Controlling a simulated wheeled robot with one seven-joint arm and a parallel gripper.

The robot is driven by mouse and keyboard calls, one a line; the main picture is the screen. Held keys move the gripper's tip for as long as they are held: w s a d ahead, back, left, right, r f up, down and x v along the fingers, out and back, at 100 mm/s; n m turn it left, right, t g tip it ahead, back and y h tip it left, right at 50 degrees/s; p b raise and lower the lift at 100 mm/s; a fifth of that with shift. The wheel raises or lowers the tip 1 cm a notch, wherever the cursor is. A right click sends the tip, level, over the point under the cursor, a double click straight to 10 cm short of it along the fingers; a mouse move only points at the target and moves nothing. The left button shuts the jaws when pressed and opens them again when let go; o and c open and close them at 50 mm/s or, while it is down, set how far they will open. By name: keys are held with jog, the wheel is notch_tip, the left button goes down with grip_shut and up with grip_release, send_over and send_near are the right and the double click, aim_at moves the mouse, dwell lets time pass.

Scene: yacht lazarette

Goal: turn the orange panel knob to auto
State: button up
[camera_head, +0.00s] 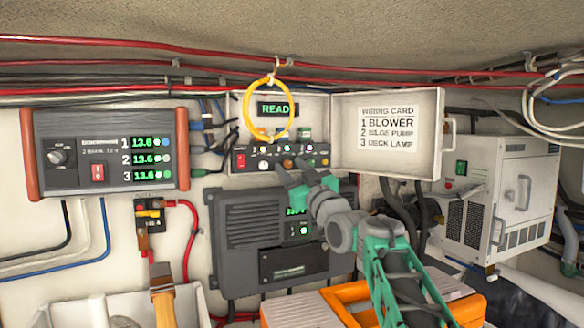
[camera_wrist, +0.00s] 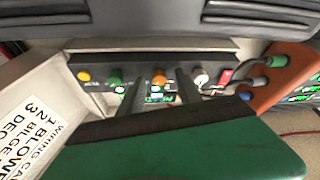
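The orange knob (camera_wrist: 158,78) sits in a row of knobs on a small control panel (camera_head: 240,150) inside an open white box. In the wrist view it shows between the two dark fingers of my gripper (camera_wrist: 160,82), with a gap on either side. I cannot tell how far the fingertips reach along it. In the head view, my gripper (camera_head: 291,169) is at the panel's lower edge and the orange knob (camera_head: 287,163) shows near its fingertips. The knob's pointer and the small labels are too small to read.
A green knob (camera_wrist: 115,78) and a white knob (camera_wrist: 201,76) flank the orange one. A red switch (camera_wrist: 226,76) is farther right. The box's open door (camera_head: 385,155) bears a wiring card. A yellow ring (camera_head: 246,112) hangs before the lit display. A grey unit (camera_head: 240,235) is below.

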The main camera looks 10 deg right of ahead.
grip_shut()
dwell(0.3)
jog(key=shift+d+f+n+b, duration=0.15)
jog(key=shift+n+b, duration=0.15)
jog(key=shift+b, duration=0.15)
jog(key=shift+f+n+g+y+b, duration=0.1)
jog(key=shift+n+g+y+b, duration=0.2)
jog(key=shift+n+y+b, duration=0.4)
jog(key=shift+n+g+y+b, duration=0.3)
jog(key=shift+n+g+b, duration=0.1)
jog(key=shift+n, duration=0.6)
jog(key=n, duration=0.1)
jog(key=n+g, duration=0.1)
jog(key=n, duration=0.1)
jog(key=n+y, duration=0.1)
jog(key=shift+d+r, duration=0.15)
jog(key=shift+r, duration=0.15)
jog(key=shift+r+n+g+y+p, duration=0.1)
jog(key=shift+n+g+y+p, duration=0.55)
jog(key=shift+n, duration=1.05)
jog(key=shift+h, duration=0.25)
